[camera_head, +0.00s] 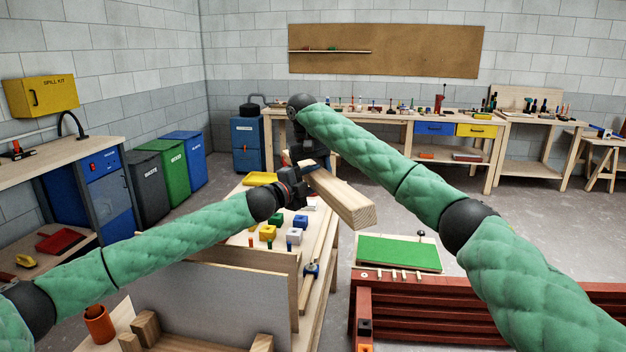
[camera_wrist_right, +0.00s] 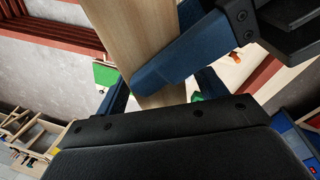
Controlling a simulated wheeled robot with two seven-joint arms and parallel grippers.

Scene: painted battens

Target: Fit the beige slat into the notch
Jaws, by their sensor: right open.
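The beige slat (camera_head: 345,197) is a pale wooden bar held in the air above the bench, its near end tilted down to the right. My left gripper (camera_head: 300,178) is shut on it from the left. In the right wrist view a blue finger of the left gripper (camera_wrist_right: 180,55) lies across the slat (camera_wrist_right: 135,35). My right gripper (camera_head: 303,153) is at the far end of the slat. Its jaws are open, with blue fingers (camera_wrist_right: 160,92) on both sides of the slat. I cannot make out the notch.
A bench with coloured blocks (camera_head: 268,232) lies beneath the arms. A grey panel (camera_head: 215,300) and wooden blocks (camera_head: 145,328) are in front. A green board (camera_head: 398,252) and red slatted unit (camera_head: 440,310) stand at right. Open floor lies behind.

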